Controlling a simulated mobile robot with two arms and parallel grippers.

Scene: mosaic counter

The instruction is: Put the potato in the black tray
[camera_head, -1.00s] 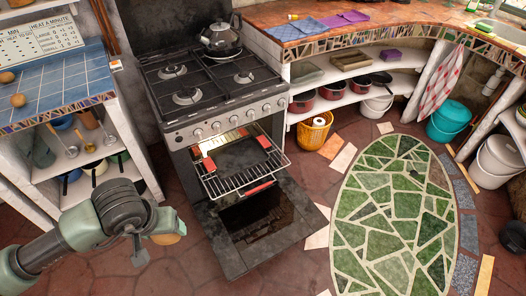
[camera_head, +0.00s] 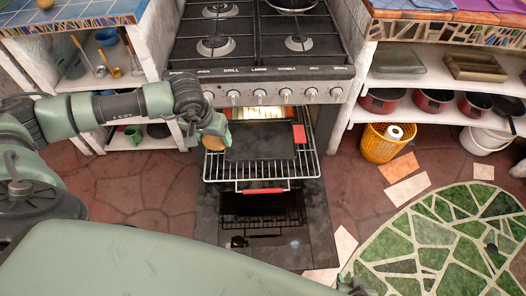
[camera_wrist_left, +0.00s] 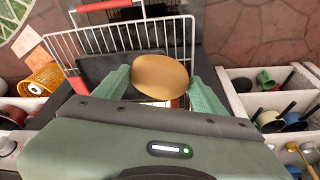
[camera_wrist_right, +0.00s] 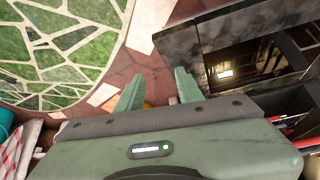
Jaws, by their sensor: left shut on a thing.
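The potato (camera_head: 213,142) is a smooth brown oval, held by my left gripper (camera_head: 216,132) at the left side of the pulled-out oven rack. In the left wrist view the potato (camera_wrist_left: 160,76) sits between the two green fingers. The black tray (camera_head: 258,141) lies flat on the wire rack, just right of the potato; it also shows in the left wrist view (camera_wrist_left: 98,66), partly hidden by a finger. I cannot tell the potato's height above the rack. My right gripper (camera_wrist_right: 158,88) is open and empty, low over the floor.
The oven rack (camera_head: 262,170) has red-marked edges and sits above the lowered oven door (camera_head: 210,225). The stove (camera_head: 258,45) is above. White shelves flank both sides. A yellow basket (camera_head: 378,146) stands on the floor to the right, near the green mosaic (camera_head: 420,240).

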